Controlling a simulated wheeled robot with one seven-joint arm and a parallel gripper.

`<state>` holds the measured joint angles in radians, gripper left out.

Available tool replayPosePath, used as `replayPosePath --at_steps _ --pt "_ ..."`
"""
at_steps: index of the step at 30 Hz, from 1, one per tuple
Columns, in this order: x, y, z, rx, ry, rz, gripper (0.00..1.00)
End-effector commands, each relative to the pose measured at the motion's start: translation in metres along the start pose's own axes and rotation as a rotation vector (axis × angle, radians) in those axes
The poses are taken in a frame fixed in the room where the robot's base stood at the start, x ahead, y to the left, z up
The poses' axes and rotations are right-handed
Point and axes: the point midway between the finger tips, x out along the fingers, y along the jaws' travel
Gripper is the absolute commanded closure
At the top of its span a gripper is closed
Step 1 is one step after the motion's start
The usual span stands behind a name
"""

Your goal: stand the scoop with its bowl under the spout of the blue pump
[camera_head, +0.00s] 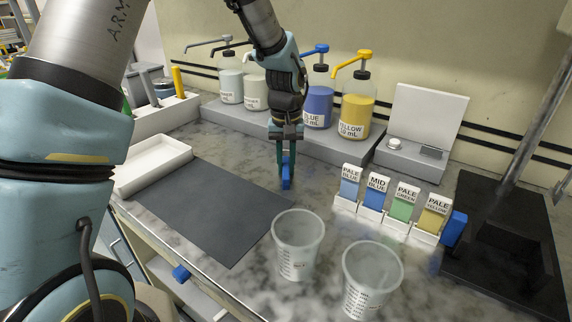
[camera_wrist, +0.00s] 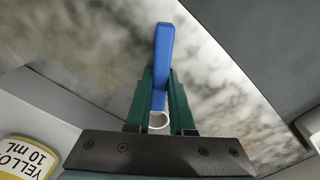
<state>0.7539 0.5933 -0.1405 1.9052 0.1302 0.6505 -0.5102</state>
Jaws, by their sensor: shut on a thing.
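My gripper (camera_head: 286,160) points down over the marble counter, in front of the raised grey shelf. Its green fingers are shut on the scoop, whose blue handle (camera_head: 287,176) sticks out below them. In the wrist view the blue handle (camera_wrist: 164,60) runs out past the fingertips. A small white round part, apparently the scoop's bowl (camera_wrist: 158,121), sits between the fingers near the palm; the head view hides it. The blue pump (camera_head: 319,106) stands on the shelf behind and right of my gripper, with a blue head and spout (camera_head: 316,50). My arm partly covers its left side.
The yellow pump (camera_head: 355,115) stands right of the blue one; two pale pumps stand left. Two clear cups (camera_head: 298,244) (camera_head: 371,280) are in front. Labelled colour holders (camera_head: 375,195) stand at right. A dark mat (camera_head: 215,205) and white tray (camera_head: 150,160) lie left.

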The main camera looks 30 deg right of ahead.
Motion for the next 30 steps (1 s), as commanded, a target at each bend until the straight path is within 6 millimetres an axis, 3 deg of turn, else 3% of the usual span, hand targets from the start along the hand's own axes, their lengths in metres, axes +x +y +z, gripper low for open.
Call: replayPosePath --at_steps 2,3,11,20,30 --pt "0.000 0.000 0.000 0.000 -0.001 0.000 1.00" --pt "0.001 0.000 0.000 0.000 -0.001 0.000 0.75" --pt "0.000 0.000 0.000 0.000 0.000 0.000 0.45" --pt "-0.001 0.000 0.000 0.000 0.000 0.000 0.44" --pt "-0.025 0.000 0.000 0.000 0.001 0.000 0.44"
